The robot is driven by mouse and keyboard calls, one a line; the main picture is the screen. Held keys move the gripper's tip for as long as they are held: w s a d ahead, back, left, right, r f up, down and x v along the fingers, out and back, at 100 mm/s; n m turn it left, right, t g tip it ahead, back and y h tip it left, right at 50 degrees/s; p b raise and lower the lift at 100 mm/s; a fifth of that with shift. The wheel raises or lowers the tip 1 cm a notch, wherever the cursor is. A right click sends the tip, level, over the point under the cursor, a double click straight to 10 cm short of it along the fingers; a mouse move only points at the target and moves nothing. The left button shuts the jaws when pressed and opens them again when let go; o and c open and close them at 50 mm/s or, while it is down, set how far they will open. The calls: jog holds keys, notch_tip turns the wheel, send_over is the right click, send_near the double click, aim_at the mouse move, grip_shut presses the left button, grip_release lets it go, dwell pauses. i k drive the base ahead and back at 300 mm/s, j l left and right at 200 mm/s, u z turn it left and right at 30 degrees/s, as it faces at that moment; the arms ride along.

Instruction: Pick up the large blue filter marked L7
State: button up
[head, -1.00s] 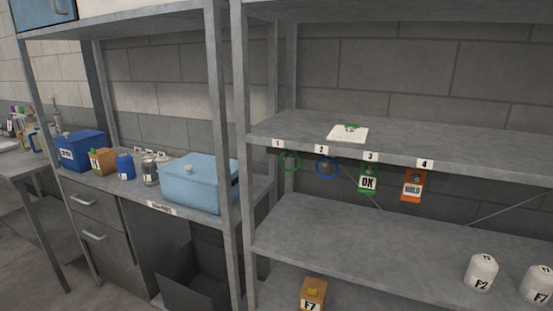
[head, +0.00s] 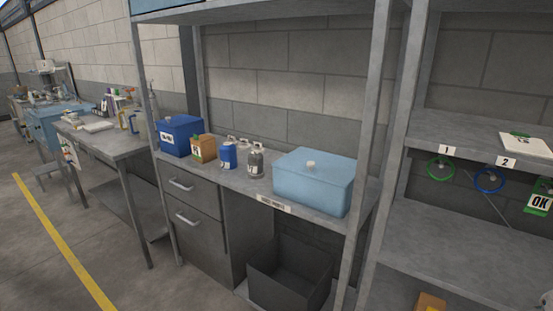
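A small blue can-shaped item (head: 228,155) stands on the grey workbench, between an orange-brown box-like can (head: 203,148) and a dark grey bottle (head: 255,163). It has a pale label on its front, too small to read, so I cannot tell whether it is the filter marked L7. A larger blue box (head: 181,136) with a white label stands at the left end of the bench top; its text is not clear. My gripper is not in view.
A light blue lidded box (head: 314,181) sits on the bench's right part. A dark open bin (head: 290,274) stands below. Shelving with numbered hooks (head: 467,156) is at right. Another table (head: 100,140) is at left. The floor (head: 60,220) in front is clear around a yellow line.

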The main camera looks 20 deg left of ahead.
aim_at(227, 151)
jog(key=i+j, duration=0.2)
jog(key=j, duration=0.25)
jog(key=i+j+u, duration=0.1)
jog(key=j, duration=0.35)
jog(key=i+j, duration=0.25)
jog(key=j, duration=0.2)
jog(key=i+j+u, duration=0.15)
jog(key=j, duration=0.3)
jog(key=i+j, duration=0.25)
jog(key=j, duration=0.15)
jog(key=i+j+u, duration=0.1)
jog(key=j, duration=0.3)
jog(key=i+j+z, duration=0.2)
jog(key=i+z, duration=0.15)
jog(key=i+j+z, duration=0.75)
jog(key=i+j, duration=0.1)
